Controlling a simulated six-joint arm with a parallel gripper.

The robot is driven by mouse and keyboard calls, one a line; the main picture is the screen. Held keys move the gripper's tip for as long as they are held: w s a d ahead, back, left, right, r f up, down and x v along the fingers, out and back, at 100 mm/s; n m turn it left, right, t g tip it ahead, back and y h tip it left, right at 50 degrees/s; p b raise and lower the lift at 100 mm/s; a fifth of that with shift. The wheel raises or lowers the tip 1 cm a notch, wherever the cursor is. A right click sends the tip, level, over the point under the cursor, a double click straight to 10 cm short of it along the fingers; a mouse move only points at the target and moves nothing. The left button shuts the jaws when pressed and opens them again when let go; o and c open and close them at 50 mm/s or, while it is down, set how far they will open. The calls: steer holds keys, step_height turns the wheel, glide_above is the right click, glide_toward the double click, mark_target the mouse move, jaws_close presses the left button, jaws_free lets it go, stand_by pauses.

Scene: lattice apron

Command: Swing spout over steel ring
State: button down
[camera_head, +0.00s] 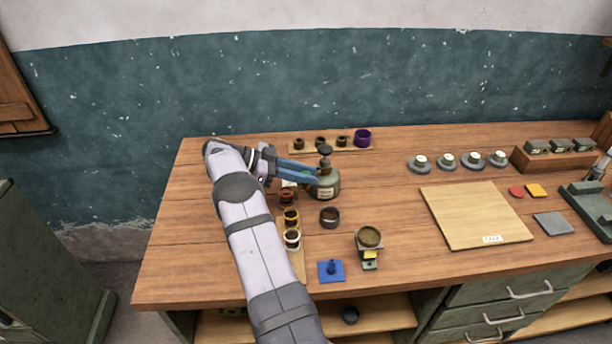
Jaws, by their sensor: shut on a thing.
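A squat grey-green bottle (327,188) with a pale label and a dark knob on top (325,150) stands upright on the bench. My gripper (312,174) reaches it from the left, its blue fingers shut at the bottle's upper left side. A small green part shows between the fingers; the spout itself is mostly hidden there. A dark grey round cup or ring (329,217) stands just in front of the bottle. Several ring-topped pieces (291,217) stand in a row on a wooden strip to the left. I cannot tell for certain which is the steel ring.
A back strip holds small dark cups and a purple one (362,138). A pale board (476,216) lies to the right. Bare bench lies between bottle and board.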

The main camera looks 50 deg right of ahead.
steer(key=c, duration=1.5)
jaws_free()
steer(key=shift+b+v, duration=1.15)
steer(key=shift+v, duration=2.5)
